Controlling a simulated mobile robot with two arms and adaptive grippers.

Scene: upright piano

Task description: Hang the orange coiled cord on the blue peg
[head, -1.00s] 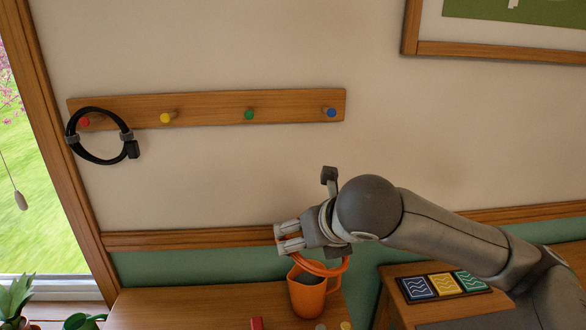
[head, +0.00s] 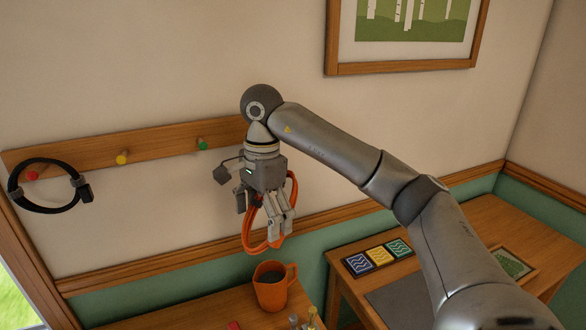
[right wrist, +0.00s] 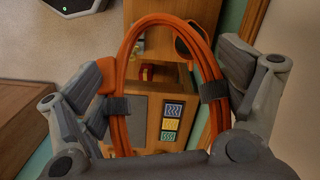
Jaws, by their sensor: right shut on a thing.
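The orange coiled cord (head: 247,236) hangs as a loop from my right gripper (head: 267,213), which is shut on it in front of the wall. In the right wrist view the cord (right wrist: 124,65) arches between the fingers, with dark bands around its sides. The wooden peg rail (head: 150,143) is on the wall to the left of and above the cord. The blue peg at the rail's right end is hidden behind my right wrist in the head view. The cord is apart from the rail. My left gripper is not in view.
A black cord loop (head: 14,187) hangs at the red peg (head: 32,175). The yellow peg (head: 122,159) and green peg (head: 202,144) are bare. An orange mug (head: 270,294) stands below the cord. A framed picture (head: 400,68) is at upper right.

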